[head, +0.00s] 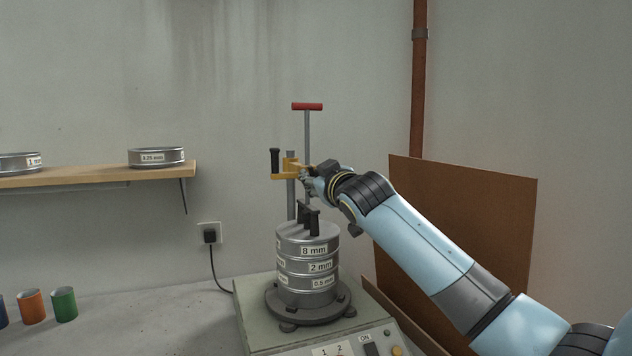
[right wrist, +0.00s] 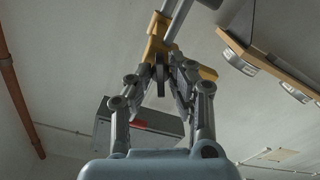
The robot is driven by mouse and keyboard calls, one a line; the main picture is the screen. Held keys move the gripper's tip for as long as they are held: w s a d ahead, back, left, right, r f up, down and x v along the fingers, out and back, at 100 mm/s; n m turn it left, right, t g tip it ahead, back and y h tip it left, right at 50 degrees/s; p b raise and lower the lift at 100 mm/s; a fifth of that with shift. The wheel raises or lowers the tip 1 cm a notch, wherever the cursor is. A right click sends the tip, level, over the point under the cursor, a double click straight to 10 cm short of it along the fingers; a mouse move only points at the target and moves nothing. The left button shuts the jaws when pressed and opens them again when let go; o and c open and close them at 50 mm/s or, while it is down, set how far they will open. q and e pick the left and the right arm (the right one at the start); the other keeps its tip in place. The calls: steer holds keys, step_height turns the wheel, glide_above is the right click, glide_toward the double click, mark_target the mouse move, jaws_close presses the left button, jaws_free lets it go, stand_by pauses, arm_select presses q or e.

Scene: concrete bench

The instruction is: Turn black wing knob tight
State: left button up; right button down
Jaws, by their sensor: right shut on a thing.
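A yellow clamp bracket (head: 287,175) sits on a grey upright rod above the sieve stack, with a black upright handle (head: 275,160) at its left end. My right gripper (head: 309,176) is at the bracket's right side. In the right wrist view its fingers (right wrist: 168,76) close in beside the yellow bracket (right wrist: 156,45), around a small dark part that looks like the black wing knob (right wrist: 160,82). The fingers hide most of that knob, so its turn angle cannot be told. My left gripper is not in view.
A stack of sieves (head: 307,266) stands on the shaker (head: 262,318), with black uprights (head: 314,222) on its top below my gripper. A red T-handle (head: 307,106) rises behind. A shelf (head: 100,175) with sieves is at left; a brown board (head: 470,225) stands behind my arm.

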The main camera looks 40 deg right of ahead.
steer(key=m, duration=0.1)
steer(key=m+b, duration=0.1)
steer(key=m, duration=0.3)
steer(key=shift+f, duration=0.25)
steer(key=shift+m, duration=0.3)
steer(key=c, duration=1.2)
jaws_free()
steer(key=shift+r, duration=0.2)
steer(key=shift+s, duration=0.1)
steer(key=v, duration=1.1)
steer(key=shift+s+a, duration=0.2)
steer(key=shift+s, duration=0.2)
